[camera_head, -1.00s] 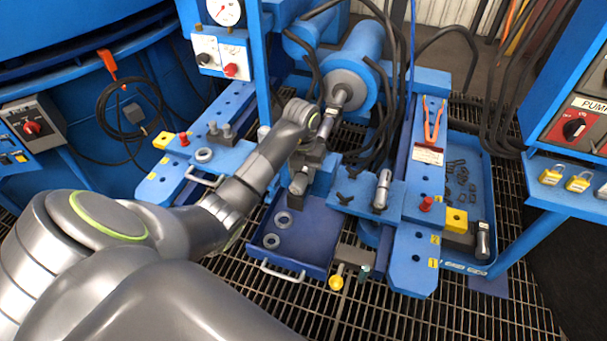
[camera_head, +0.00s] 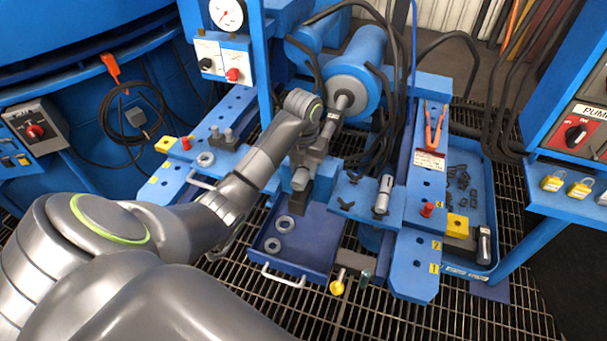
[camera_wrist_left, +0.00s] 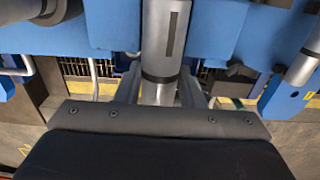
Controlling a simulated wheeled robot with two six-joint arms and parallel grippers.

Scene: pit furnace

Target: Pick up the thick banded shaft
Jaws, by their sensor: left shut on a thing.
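The thick banded shaft (camera_wrist_left: 165,40) is a grey cylinder with a dark slot and a dark band, standing lengthwise in the middle of the left wrist view. My left gripper (camera_wrist_left: 160,92) is shut on it, one finger on each side. In the head view the shaft (camera_head: 300,179) shows as a short light-grey end below my left gripper (camera_head: 304,164), over the blue stand. The wrist and fingers hide much of it there, and I cannot tell its clearance from the stand. My right gripper is out of view.
A thinner grey shaft (camera_head: 383,194) rests on the blue stand to the right. A blue tray (camera_head: 313,262) with washers lies below in front. A blue press cylinder (camera_head: 358,72) with hoses is behind. A side tray (camera_head: 487,190) holds small dark parts.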

